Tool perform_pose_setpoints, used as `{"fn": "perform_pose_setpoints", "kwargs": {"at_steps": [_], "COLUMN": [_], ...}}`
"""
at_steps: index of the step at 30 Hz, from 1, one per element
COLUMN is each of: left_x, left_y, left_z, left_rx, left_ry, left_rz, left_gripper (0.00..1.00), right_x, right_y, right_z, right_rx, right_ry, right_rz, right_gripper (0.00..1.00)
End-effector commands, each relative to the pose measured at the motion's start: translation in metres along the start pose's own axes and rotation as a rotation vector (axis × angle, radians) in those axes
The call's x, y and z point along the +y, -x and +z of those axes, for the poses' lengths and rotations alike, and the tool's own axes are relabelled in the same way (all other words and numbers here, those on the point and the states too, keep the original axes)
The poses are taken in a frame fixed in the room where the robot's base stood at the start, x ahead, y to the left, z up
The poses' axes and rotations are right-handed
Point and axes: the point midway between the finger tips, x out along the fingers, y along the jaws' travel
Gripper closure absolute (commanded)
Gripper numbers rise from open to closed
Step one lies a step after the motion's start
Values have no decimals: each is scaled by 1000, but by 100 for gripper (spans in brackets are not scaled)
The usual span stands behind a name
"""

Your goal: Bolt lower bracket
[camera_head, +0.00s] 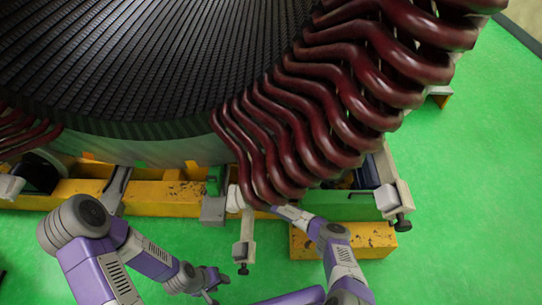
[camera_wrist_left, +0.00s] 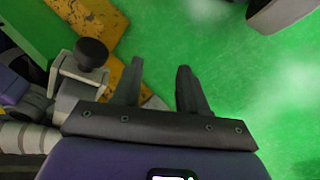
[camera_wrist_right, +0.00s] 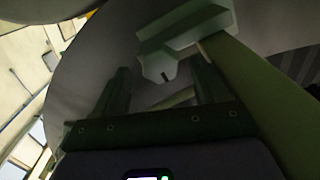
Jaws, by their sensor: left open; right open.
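A pale bracket (camera_head: 243,245) with a dark bolt head (camera_head: 243,269) juts out below the red coils in the head view. The bracket and its round dark bolt head (camera_wrist_left: 91,53) also show at left in the left wrist view. My left gripper (camera_head: 211,287) is open and empty, beside and apart from this bracket. The right wrist view shows my right gripper (camera_wrist_right: 160,85) open, just short of a grey angular block (camera_wrist_right: 185,35), in dim light.
A second bracket (camera_head: 394,198) stands at right. The green floor (camera_head: 460,200) is free at right.

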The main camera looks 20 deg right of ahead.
Motion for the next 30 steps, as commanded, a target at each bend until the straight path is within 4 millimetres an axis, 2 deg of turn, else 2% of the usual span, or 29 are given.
{"fn": "perform_pose_setpoints", "kwargs": {"at_steps": [1, 6, 11, 30], "left_x": [2, 6, 7, 7], "left_y": [6, 15, 18, 18], "left_z": [0, 1, 1, 1], "left_rx": [0, 0, 0, 0], "left_ry": [0, 0, 0, 0], "left_rz": [0, 0, 0, 0], "left_gripper": [57, 57, 57, 57], "right_x": [1, 1, 0, 0], "right_y": [8, 33, 48, 51], "right_z": [-3, -2, -1, 0], "right_rx": [-1, -1, -1, 0], "right_ry": [-1, 0, 0, 0], "right_rz": [-1, -2, -1, 0], "right_gripper": [27, 27, 27, 27]}}
